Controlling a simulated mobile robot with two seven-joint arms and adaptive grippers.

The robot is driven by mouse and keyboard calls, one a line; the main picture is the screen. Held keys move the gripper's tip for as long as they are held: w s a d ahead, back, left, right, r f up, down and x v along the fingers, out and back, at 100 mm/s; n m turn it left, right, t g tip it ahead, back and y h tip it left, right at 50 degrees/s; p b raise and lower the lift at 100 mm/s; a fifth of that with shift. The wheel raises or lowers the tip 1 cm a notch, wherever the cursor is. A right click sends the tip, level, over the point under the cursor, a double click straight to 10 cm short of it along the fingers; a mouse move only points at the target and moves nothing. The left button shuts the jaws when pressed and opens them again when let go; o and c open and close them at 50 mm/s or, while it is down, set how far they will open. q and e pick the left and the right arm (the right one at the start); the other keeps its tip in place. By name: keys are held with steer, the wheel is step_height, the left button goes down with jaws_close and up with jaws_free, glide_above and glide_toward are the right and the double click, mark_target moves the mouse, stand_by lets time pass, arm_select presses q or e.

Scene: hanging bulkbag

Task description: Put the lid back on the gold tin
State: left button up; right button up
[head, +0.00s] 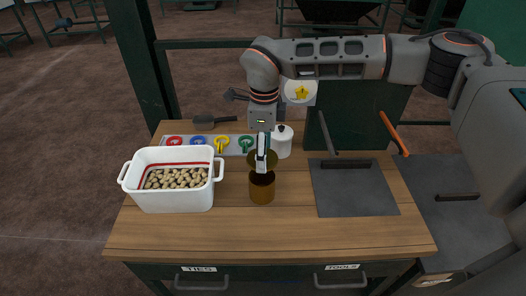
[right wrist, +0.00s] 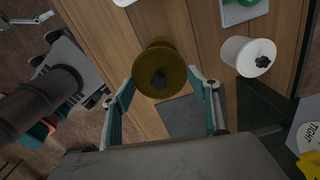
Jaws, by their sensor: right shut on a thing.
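The gold tin (head: 262,190) stands upright on the wooden bench, its dark open mouth facing up. My right gripper (head: 262,152) is above the tin, pointing down, and is shut on the gold lid (head: 262,161). The lid is a little above the tin's mouth and appears apart from it. In the right wrist view the lid (right wrist: 150,72), with its dark knob, is between the two fingers of my right gripper (right wrist: 162,88). The lid hides most of the tin there. My left gripper does not show.
A white canister (head: 282,143) with a dark knob stands close behind and right of the tin. A white crate (head: 170,196) of brown lumps is at left. Coloured rings lie on a tray (head: 240,152) behind. A dark mat (head: 352,190) lies right. The front bench is clear.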

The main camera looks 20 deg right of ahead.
steer(key=shift+w+f, duration=0.1)
steer(key=shift+w, duration=0.1)
steer(key=shift+f+b, duration=0.5)
steer(key=shift+f, duration=0.1)
steer(key=shift+f+b, duration=0.45)
steer(key=shift+f, duration=0.2)
steer(key=shift+f+b, duration=0.3)
steer(key=shift+f, duration=0.15)
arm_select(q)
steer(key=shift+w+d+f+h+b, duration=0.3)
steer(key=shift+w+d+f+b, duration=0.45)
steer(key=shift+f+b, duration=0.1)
arm_select(e)
step_height(320, 180, down, 3)
arm_select(q)
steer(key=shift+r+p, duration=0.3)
steer(key=shift+p, duration=0.05)
arm_select(e)
steer(key=shift+f, duration=0.1)
stand_by(0.5)
